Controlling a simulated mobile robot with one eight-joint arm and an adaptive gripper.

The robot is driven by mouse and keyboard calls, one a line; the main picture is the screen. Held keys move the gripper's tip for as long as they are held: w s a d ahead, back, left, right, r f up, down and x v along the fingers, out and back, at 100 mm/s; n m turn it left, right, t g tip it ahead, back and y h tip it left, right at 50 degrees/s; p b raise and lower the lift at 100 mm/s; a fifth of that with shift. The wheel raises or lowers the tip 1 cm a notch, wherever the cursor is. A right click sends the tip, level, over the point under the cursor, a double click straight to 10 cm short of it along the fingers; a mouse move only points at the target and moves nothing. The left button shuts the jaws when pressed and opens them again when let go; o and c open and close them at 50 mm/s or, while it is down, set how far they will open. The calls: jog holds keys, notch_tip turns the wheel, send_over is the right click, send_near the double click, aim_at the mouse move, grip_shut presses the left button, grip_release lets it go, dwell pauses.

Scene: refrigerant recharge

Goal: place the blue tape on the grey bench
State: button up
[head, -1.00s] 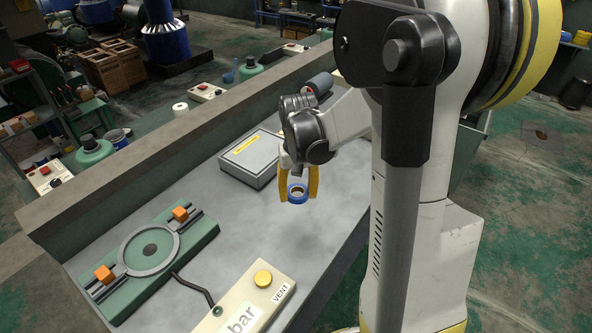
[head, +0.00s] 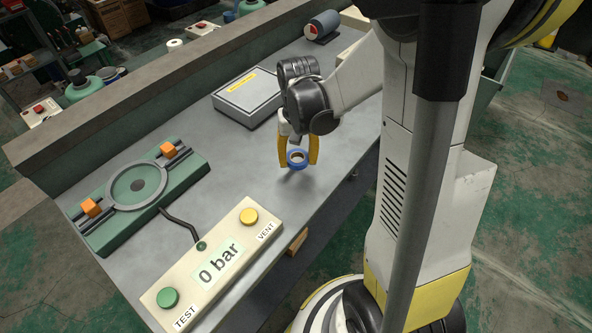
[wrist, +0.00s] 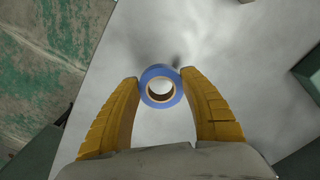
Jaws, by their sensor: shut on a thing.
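The blue tape (head: 297,158) is a small roll with a pale core, and it also shows in the wrist view (wrist: 148,74). My gripper (head: 298,160) is shut on the tape, with one yellow finger on each side of the roll. In the wrist view my gripper (wrist: 160,88) has its fingertips touching the roll's left and right sides. The grey bench (head: 235,190) is below the tape. A soft shadow lies close by, but I cannot tell whether the tape touches the bench.
A grey box with a yellow label (head: 247,97) lies behind my gripper. A green fixture with orange blocks (head: 105,220) is at left. A control panel reading 0 bar (head: 212,262) is at the front. A motor-like cylinder (head: 322,25) stands at the back. Bare bench surrounds the tape.

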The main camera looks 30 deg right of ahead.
aim_at(296, 173)
jog(key=shift+w+a+f, duration=0.15)
jog(key=shift+w+f, duration=0.05)
jog(key=shift+f+b, duration=1)
jog(key=shift+f, duration=0.9)
jog(key=shift+s, duration=0.1)
jog(key=shift+f, duration=0.2)
jog(key=o, duration=1)
jog(key=shift+r, duration=0.1)
